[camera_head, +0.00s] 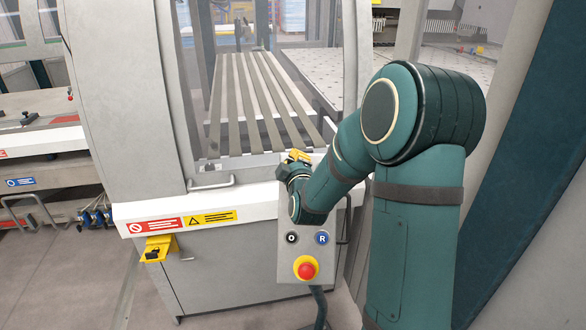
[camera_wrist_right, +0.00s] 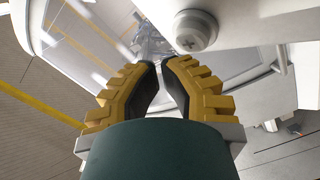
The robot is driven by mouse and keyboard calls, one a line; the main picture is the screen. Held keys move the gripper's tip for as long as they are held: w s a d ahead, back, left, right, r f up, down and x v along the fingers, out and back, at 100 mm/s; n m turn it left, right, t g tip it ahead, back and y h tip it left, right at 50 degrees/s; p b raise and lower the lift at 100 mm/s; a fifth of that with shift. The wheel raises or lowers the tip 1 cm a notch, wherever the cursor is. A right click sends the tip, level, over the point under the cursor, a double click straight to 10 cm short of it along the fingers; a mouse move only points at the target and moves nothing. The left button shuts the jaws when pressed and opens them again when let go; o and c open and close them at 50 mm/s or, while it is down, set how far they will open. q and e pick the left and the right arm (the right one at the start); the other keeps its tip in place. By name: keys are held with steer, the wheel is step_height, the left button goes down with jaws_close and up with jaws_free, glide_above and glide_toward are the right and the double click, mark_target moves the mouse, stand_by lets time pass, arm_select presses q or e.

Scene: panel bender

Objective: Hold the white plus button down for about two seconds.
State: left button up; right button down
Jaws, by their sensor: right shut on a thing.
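The white plus button (camera_wrist_right: 197,31) is a round, pale knob with a cross mark on a light grey surface. It shows in the wrist view just above and right of my right gripper's tips. My right gripper (camera_wrist_right: 161,62) has yellow ribbed fingers with dark pads, drawn close together at the tips. What lies between them is not clear. Whether a tip touches the button I cannot tell. In the head view the right gripper (camera_head: 297,157) is at the top of the grey control box (camera_head: 291,268), and the hand and forearm hide the plus button. My left gripper is not in view.
The box carries a black O button (camera_head: 292,238), a blue R button (camera_head: 322,238) and a red emergency stop (camera_head: 306,267). Behind stands the machine with a slatted bed (camera_head: 250,100). A handle (camera_head: 211,183) and warning labels (camera_head: 182,223) are left of the box.

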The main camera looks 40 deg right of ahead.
steer(key=shift+w+d+f+b, duration=0.25)
steer(key=shift+w+b, duration=0.05)
steer(key=shift+b, duration=0.15)
steer(key=shift+w+d+f+b, duration=0.2)
steer(key=shift+d+f+b, duration=0.05)
steer(key=shift+f+b, duration=0.1)
stand_by(1.0)
steer(key=shift+r, duration=0.15)
stand_by(1.5)
steer(key=shift+s+a+r+p, duration=0.4)
steer(key=shift+s+a+r, duration=0.05)
steer(key=shift+s+a, duration=0.05)
steer(key=shift+s+a+r+p, duration=1.3)
steer(key=shift+s+r, duration=0.1)
steer(key=shift+r, duration=0.15)
